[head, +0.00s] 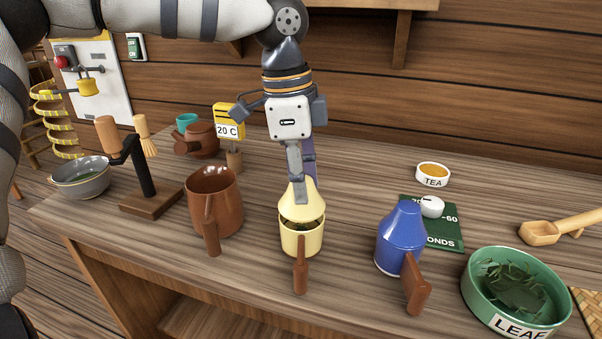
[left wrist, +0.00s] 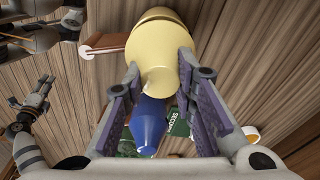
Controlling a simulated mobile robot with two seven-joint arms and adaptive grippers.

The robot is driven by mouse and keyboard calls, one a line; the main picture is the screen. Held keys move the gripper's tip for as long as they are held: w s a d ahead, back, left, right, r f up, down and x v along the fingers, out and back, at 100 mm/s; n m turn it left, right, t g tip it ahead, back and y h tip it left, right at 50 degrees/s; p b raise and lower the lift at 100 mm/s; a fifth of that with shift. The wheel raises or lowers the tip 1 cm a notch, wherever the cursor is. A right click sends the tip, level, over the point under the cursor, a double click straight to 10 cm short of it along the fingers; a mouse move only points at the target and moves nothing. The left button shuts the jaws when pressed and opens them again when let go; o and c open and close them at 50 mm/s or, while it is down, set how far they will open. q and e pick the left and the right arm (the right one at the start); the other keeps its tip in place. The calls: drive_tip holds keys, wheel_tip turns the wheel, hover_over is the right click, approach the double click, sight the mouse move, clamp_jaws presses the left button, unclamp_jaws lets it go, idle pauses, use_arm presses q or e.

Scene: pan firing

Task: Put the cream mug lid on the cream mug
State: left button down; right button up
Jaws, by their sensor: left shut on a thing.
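The cream mug (head: 302,243) stands on the wooden counter, its brown handle facing the front. The cream mug lid (head: 299,203) is a cone directly above the mug. Green leaves show in a gap between the lid and the mug's front rim. My left gripper (head: 302,190) points down and is shut on the lid's narrow top. In the left wrist view the lid (left wrist: 157,42) is between the fingers and hides most of the mug. My right gripper (left wrist: 38,95) shows small at the left of that view; its jaws are unclear.
A brown mug (head: 215,203) stands close on the left, and a blue lidded mug (head: 401,236) on the right.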

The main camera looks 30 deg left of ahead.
use_arm(q)
drive_tip(key=shift+f, duration=1.05)
idle(0.4)
drive_tip(key=c, duration=1.2)
unclamp_jaws()
drive_tip(key=shift+c, duration=0.2)
wheel_tip(320, 180, up, 12)
drive_tip(key=a, duration=0.1)
drive_tip(key=shift+s+a, duration=0.15)
drive_tip(key=shift+s, duration=0.15)
drive_tip(key=shift+f, duration=0.1)
